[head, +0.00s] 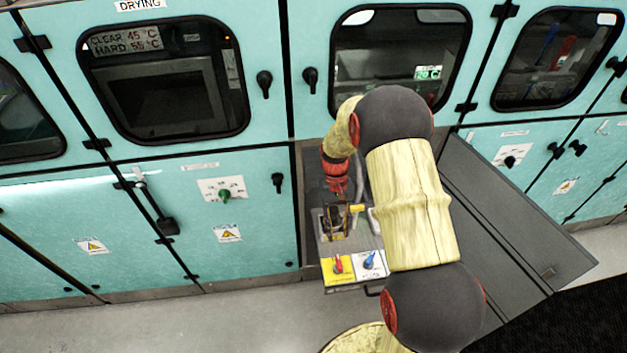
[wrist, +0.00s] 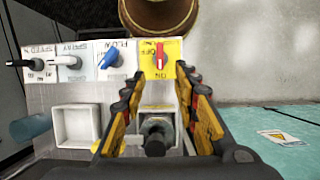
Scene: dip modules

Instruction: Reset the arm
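My arm reaches down over a control panel in the head view, and my gripper (head: 338,212) is low over it, partly blurred into the dark fittings there. In the wrist view my gripper (wrist: 155,84) has its two black and yellow fingers spread apart, with nothing held between them. Between and below the fingers is a dark knob (wrist: 155,135) in a square white housing. I cannot tell whether the fingers touch the housing.
The panel carries a red switch (head: 338,264) on yellow and a blue switch (head: 369,260). Beside them are white and black switches (wrist: 70,62) and an empty white square frame (wrist: 76,125). Teal cabinets (head: 120,220) stand behind; a grey door (head: 520,220) hangs open at right.

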